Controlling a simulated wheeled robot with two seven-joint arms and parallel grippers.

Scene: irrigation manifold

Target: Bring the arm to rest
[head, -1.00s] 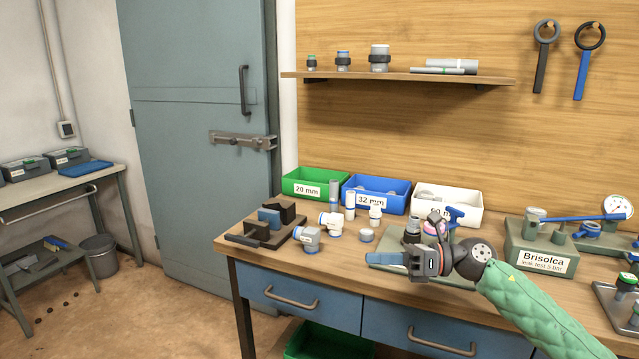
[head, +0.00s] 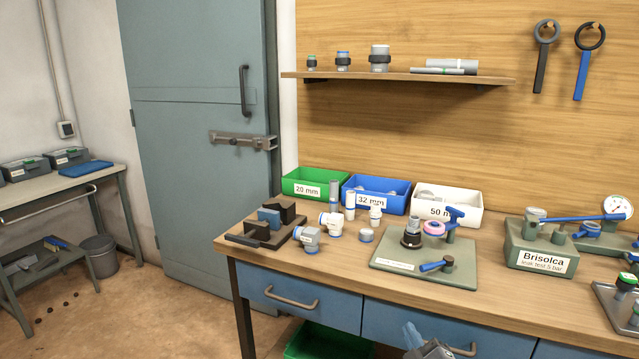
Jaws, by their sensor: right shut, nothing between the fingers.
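My right gripper (head: 416,343) is at the bottom edge of the head view, low in front of the bench drawers. Only its fingers and part of its body show, and the rest is cut off by the frame. The fingers are shut with nothing between them. It is apart from the bench and from everything on it. My left gripper is not in view.
The bench top (head: 480,308) holds a green board (head: 390,265) with fittings, a Brisolca test stand (head: 540,250), loose pipe fittings (head: 308,238) and a dark clamp block (head: 262,228). Green (head: 330,180), blue (head: 376,208) and white (head: 470,205) bins stand behind.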

